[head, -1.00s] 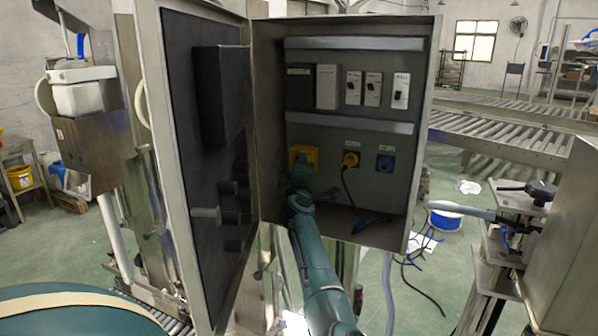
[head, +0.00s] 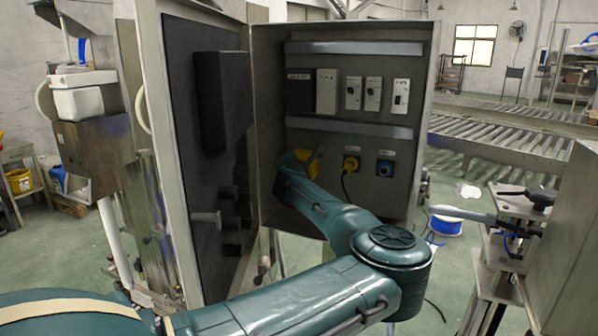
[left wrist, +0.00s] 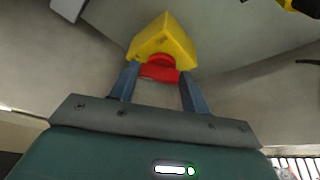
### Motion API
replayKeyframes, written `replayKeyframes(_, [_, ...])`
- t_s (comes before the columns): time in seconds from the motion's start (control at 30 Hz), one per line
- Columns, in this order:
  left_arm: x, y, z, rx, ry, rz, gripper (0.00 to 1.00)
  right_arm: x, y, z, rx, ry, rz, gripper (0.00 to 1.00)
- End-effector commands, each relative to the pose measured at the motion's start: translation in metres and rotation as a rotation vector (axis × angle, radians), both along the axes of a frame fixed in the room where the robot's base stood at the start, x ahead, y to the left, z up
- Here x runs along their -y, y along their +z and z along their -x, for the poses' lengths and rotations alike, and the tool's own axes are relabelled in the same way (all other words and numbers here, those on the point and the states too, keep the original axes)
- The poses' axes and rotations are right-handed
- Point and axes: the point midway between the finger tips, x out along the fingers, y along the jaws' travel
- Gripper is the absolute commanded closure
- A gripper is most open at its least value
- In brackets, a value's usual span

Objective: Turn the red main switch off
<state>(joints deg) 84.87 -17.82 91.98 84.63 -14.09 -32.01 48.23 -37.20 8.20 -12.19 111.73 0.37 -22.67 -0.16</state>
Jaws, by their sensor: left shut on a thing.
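The red main switch (left wrist: 160,69) is a red knob on a yellow housing (left wrist: 163,40) in the left wrist view. My left gripper (left wrist: 157,76) has a finger on either side of the knob and is shut on it. The knob's angle is hard to read. In the head view, part of the yellow housing (head: 313,164) shows at the lower left inside the open cabinet (head: 345,28). My left wrist covers the rest of it, and the knob is hidden there. My right gripper is not in view.
The cabinet door (head: 180,190) stands open at the left, with a handle (head: 205,217). Right of the switch are a yellow socket (head: 350,164) with a black cable and a blue socket (head: 384,167). Breakers (head: 373,94) sit above. My left arm crosses below the cabinet opening.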

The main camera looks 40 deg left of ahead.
Motion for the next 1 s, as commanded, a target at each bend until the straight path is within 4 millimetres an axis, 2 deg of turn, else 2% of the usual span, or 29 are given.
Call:
replayKeyframes(0.3, [-0.0014,0.0016,0.0003,0.041,-0.001,0.129,0.76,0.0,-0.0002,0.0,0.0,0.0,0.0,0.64])
replayKeyframes(0.87, [-0.0021,0.0016,0.0006,0.052,0.001,0.159,0.76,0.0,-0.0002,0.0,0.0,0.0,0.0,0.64])
replayKeyframes(0.9, [-0.0021,0.0016,0.0006,0.052,0.001,0.159,0.53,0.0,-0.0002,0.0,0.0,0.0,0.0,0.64])
replayKeyframes(1.0, [-0.0021,0.0016,0.0007,0.051,0.001,0.158,0.45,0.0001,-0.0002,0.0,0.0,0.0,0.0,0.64])
